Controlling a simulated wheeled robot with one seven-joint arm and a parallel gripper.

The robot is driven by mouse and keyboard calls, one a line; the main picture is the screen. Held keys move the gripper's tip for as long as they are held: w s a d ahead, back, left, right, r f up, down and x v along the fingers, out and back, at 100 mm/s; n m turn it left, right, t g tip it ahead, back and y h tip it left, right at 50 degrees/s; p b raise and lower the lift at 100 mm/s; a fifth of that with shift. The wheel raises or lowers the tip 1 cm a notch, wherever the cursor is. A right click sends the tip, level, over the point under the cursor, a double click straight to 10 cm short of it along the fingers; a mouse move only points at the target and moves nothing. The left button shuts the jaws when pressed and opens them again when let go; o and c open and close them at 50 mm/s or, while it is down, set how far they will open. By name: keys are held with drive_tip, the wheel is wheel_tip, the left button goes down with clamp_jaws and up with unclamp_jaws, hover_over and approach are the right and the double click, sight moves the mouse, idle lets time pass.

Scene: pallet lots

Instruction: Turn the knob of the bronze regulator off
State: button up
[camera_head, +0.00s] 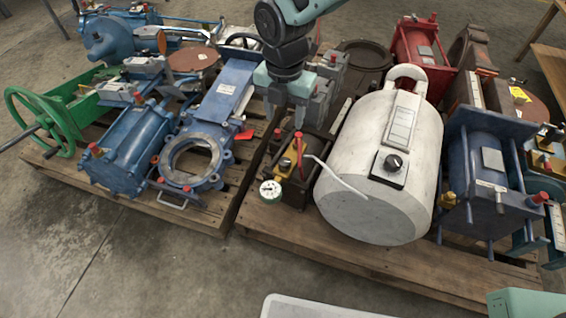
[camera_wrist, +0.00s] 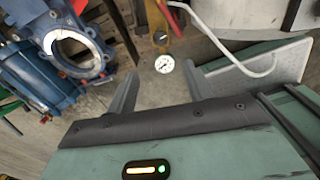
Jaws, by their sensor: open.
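A small dark brown unit (camera_head: 288,187) with a yellow bracket, red parts and a white round gauge (camera_head: 270,189) stands at the front of the right pallet.
Blue valves (camera_head: 190,155) crowd the left pallet. A blue cylinder (camera_head: 490,185) stands farther right. The floor in front is clear at left.

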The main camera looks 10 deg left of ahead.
sight(284, 162)
wheel_tip(284, 162, down, 16)
drive_tip(key=b, duration=0.6)
drive_tip(key=shift+f, duration=0.25)
drive_tip(key=c, duration=1)
